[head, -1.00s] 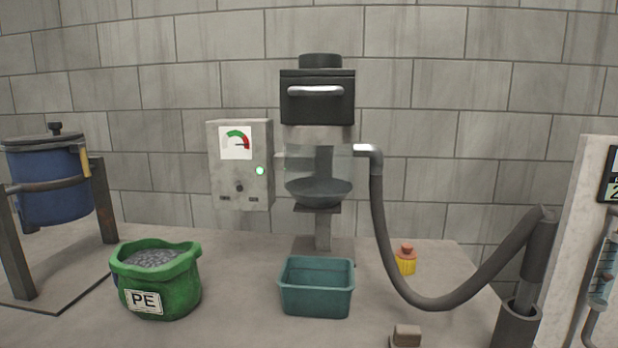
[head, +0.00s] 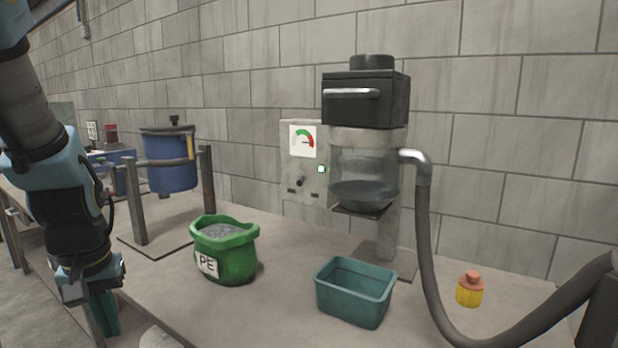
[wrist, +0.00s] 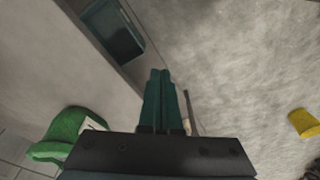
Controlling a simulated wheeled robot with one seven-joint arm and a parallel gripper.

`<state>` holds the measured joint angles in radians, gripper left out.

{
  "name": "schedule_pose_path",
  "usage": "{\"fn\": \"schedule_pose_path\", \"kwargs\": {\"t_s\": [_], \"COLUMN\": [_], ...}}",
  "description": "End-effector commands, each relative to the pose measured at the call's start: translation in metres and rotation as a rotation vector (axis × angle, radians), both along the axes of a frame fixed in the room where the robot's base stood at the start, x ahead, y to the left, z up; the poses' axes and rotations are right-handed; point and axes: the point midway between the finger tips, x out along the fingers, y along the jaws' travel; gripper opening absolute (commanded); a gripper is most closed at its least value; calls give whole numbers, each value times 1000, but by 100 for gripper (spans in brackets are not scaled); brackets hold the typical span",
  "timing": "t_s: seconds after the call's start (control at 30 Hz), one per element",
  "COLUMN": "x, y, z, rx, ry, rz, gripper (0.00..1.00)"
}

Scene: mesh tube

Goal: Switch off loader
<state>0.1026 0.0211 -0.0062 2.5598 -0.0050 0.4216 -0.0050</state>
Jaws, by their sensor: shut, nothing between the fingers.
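The loader (head: 366,100) stands against the wall, with a black top and a clear chamber holding some dark material. A lit green light (head: 321,169) and a small black knob (head: 299,182) sit below the gauge. The knob's exact setting is too small to read. My gripper (head: 106,318) hangs at the lower left in the head view, far from the control box. Its teal fingers are together and empty in the wrist view (wrist: 159,98).
A green PE sack (head: 238,262) of pellets and a teal bin (head: 350,302) stand on the table. A blue drum (head: 170,175) hangs on a stand behind the sack. A grey hose (head: 426,240) curves from the loader to the right, near a yellow bottle (head: 470,292).

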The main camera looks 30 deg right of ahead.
Motion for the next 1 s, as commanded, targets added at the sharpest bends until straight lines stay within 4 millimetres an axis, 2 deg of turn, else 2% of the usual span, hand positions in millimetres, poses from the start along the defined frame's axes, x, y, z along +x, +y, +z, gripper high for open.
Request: {"fn": "schedule_pose_path", "kwargs": {"t_s": [0.07,0.17,0.27,0.37,0.4,0.5,0.57,0.7,0.8,0.9,1.0], "x": [3,18,44,75,86,108,115,118,110,99,89], "y": [-4,-21,-57,-110,-134,-192,-226,-299,-341,-371,-389], "z": [0,1,5,16,23,44,58,94,120,140,155], "rx": [-3,-19,-48,-77,-86,-98,-97,-76,-44,-9,21], "ry": [-11,-63,-171,-327,-396,-571,-675,-907,-1052,-1162,-1236], "rz": [-12,-66,-172,-312,-370,-496,-563,-687,-744,-777,-792], "gripper": [0,0,0,0,0,0,0,0,0,0,0]}}
